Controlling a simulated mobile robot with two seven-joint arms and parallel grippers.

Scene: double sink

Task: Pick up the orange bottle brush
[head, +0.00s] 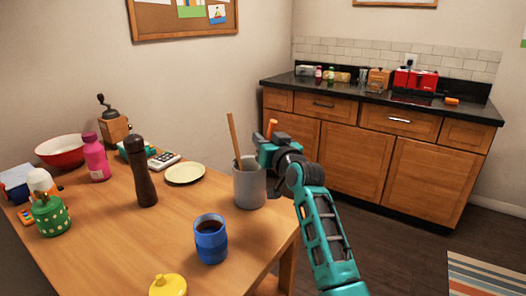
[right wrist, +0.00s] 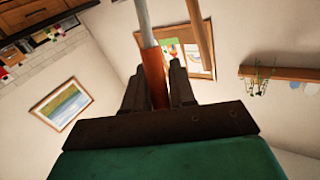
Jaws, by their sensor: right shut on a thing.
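The orange bottle brush shows in the head view as a short orange piece (head: 270,128) above my right gripper (head: 267,150). In the right wrist view its orange handle (right wrist: 154,78) and a pale grey shaft stand between the two dark fingers (right wrist: 157,88). The right gripper is shut on it, just above and right of the grey crock (head: 250,188). The rest of the brush is hidden, and I cannot tell whether it reaches into the crock. My left gripper is not in view.
A wooden stick (head: 235,141) leans in the crock. A blue mug (head: 211,243), a cream plate (head: 185,173) and a dark pepper mill (head: 141,175) stand nearby on the wooden table (head: 120,235). Open floor lies between table and counter (head: 390,106).

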